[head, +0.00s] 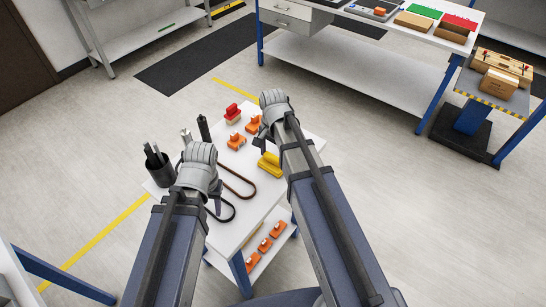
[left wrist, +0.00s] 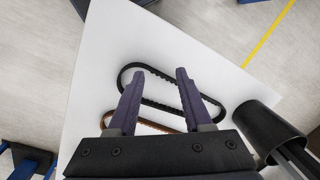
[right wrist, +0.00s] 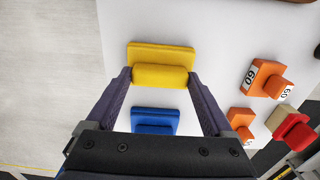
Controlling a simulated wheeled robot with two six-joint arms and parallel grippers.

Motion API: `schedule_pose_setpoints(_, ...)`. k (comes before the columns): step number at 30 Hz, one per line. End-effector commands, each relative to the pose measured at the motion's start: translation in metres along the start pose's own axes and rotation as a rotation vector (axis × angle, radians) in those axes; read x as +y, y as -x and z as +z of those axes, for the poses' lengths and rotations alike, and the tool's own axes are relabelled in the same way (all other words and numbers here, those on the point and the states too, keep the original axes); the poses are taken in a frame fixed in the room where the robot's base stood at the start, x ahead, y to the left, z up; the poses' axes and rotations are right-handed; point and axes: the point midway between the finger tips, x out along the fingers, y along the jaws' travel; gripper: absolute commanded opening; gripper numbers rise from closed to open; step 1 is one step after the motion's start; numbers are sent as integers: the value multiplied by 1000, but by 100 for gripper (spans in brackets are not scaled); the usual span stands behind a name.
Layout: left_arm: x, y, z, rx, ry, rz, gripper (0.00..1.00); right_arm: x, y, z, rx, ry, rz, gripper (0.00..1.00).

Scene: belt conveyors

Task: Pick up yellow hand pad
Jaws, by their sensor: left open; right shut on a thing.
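The yellow hand pad (head: 269,163) is on the small white table in the head view, partly behind my right arm. In the right wrist view the yellow hand pad (right wrist: 161,52) has a flat base and a raised block handle. My right gripper (right wrist: 159,74) is shut on that handle, one finger at each end. I cannot tell whether the pad's base touches the table. My left gripper (left wrist: 157,72) is open and empty above the table, over a black belt loop (left wrist: 160,107). Its fingers are mostly hidden in the head view.
A blue pad (right wrist: 154,121) lies close to the yellow one, between my right fingers' bases. Orange blocks (right wrist: 262,79) and a red pad (right wrist: 297,131) stand to the right. A black cup (head: 158,167) of tools stands at the table's left. A brown belt (head: 237,180) lies mid-table.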

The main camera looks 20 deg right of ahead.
Motion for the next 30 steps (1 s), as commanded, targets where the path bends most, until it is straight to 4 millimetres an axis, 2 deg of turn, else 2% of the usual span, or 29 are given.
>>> schedule_pose_setpoints(8,-3,27,2,0,0,0,50,0,27,0,0,0,0,31)
schedule_pose_setpoints(21,-9,91,5,0,-1,0,50,0,92,0,0,0,0,31)
schedule_pose_setpoints(25,-9,98,6,0,-2,0,50,0,99,0,0,0,0,31)
schedule_pose_setpoints(30,-9,98,6,0,-2,0,50,0,99,0,0,0,0,31)
